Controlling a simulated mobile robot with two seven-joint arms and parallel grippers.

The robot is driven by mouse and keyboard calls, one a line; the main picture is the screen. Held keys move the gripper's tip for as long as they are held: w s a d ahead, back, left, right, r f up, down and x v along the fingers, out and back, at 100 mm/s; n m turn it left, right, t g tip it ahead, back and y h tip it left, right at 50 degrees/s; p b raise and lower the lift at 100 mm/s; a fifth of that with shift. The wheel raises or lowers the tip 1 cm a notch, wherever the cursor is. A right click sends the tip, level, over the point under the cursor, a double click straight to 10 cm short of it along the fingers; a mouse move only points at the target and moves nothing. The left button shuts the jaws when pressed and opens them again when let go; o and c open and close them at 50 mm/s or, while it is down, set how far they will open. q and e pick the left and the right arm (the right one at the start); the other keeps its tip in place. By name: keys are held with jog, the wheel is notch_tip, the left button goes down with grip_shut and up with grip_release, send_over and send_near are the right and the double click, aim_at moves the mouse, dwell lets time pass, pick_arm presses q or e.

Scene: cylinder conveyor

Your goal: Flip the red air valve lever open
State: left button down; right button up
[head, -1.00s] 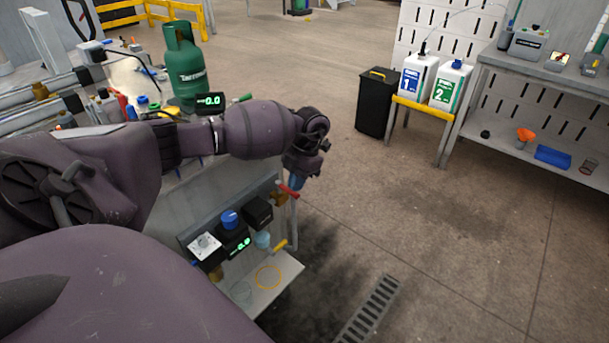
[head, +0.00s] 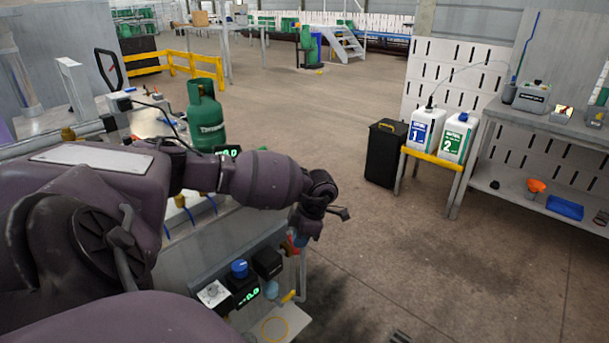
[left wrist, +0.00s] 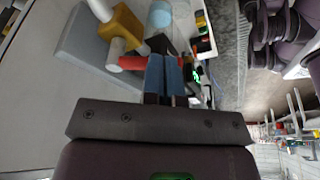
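The red air valve lever (left wrist: 133,63) shows in the left wrist view, sticking out from a brass-coloured valve body (left wrist: 122,24) on a grey panel. In the head view only a small red part of the lever (head: 292,247) shows, mostly hidden by my left wrist. My left gripper (left wrist: 164,62) has its two blue fingers close together, with almost no gap. The fingers are right beside the end of the lever and appear to touch it; I cannot tell whether any of it is behind them. In the head view the left fingers (head: 300,240) point down. My right gripper is out of view.
A green gas bottle (head: 205,116) stands on the bench behind my arm. Open floor lies to the right, before a black bin (head: 385,153).

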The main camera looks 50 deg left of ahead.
aim_at(287, 242)
pick_arm(q)
jog(key=shift+s+a+f+m+t+y, duration=0.1)
jog(key=shift+s+a+m+t+y, duration=0.3)
jog(key=shift+m, duration=0.85)
jog(key=shift+s+a+r+m+t+y, duration=0.15)
jog(key=shift+s+m, duration=0.6)
jog(key=shift+m, duration=0.55)
jog(key=shift+s+a+f+m+t+y, duration=0.2)
jog(key=shift+s+m, duration=0.35)
jog(key=shift+m, duration=0.7)
jog(key=shift+s+a+m+t, duration=0.2)
jog(key=shift+s+m+t, duration=0.05)
jog(key=shift+m, duration=0.45)
jog(key=shift+s+a, duration=0.2)
jog(key=shift+a, duration=0.05)
dwell(0.3)
jog(key=shift+d, duration=0.1)
dwell(0.9)
